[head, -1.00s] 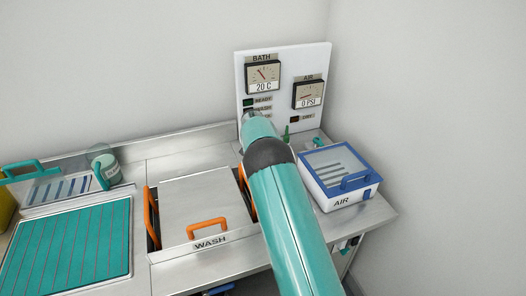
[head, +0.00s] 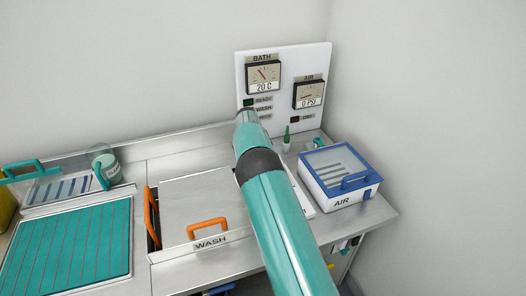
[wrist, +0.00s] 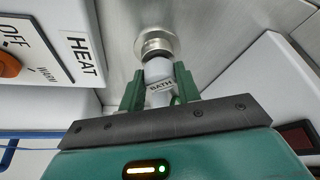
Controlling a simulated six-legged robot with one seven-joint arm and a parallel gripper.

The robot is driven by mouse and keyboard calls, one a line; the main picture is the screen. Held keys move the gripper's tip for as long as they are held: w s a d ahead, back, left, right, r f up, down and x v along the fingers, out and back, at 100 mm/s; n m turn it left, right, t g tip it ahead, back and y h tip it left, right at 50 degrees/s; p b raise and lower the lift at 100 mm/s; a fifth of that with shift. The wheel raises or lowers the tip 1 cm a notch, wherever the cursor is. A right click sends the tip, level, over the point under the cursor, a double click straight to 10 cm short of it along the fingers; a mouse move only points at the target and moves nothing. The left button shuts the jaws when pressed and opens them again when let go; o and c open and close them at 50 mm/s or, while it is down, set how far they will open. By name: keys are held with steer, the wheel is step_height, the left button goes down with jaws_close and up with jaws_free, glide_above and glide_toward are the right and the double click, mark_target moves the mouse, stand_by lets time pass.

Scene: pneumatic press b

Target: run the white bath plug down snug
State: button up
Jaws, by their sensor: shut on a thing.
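In the head view my teal arm hides the gripper, the plug and the fitting.
A white HEAT panel with an orange knob (wrist: 9,64) is left of the gripper. The gauge panel (head: 290,75) stands behind, with BATH at 20 C and AIR at 0 PSI. The AIR box (head: 340,178) is right, the WASH lid (head: 200,200) left. A green bottle (head: 287,135) stands near the panel.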

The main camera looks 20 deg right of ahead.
steer(key=shift+m, duration=0.3)
steer(key=shift+w+m+g, duration=0.1)
steer(key=shift+m+g, duration=0.3)
steer(key=shift+m, duration=0.3)
steer(key=o, duration=0.8)
steer(key=shift+n+t, duration=0.3)
steer(key=shift+n, duration=0.5)
steer(key=shift+n+t, duration=0.3)
steer(key=shift+n, duration=0.6)
steer(key=shift+y, duration=0.3)
